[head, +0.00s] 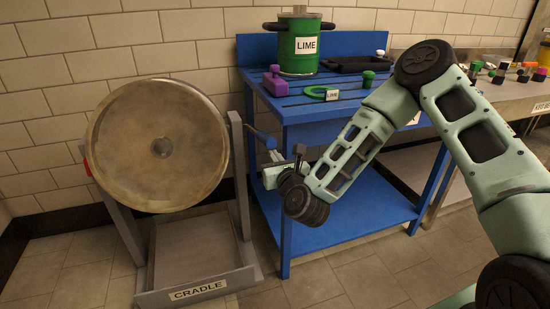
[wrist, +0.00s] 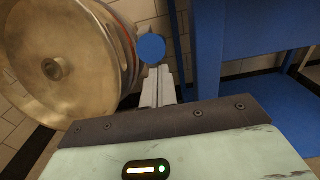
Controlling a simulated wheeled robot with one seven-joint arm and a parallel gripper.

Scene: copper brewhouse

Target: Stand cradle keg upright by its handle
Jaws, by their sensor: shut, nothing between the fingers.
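The cradle keg (head: 158,145) is a large dull metal keg. It lies tipped in its grey cradle, its round end facing the head camera. The cradle frame (head: 244,195) carries a "CRADLE" label at its base. A handle with a blue end (head: 267,140) sticks out at the right of the cradle, and its round blue end (wrist: 152,48) faces me in the wrist view. My gripper (head: 262,172) is shut and empty, just below and near the handle. In the wrist view its closed fingers (wrist: 158,80) point toward the blue end; I cannot tell whether they touch it.
A blue workbench (head: 345,202) stands close right of the cradle, holding a green "LIME" keg (head: 300,45), a purple block (head: 274,83) and a black tray (head: 350,64). A metal counter (head: 510,97) with small coloured items is farther right. Tiled floor lies in front.

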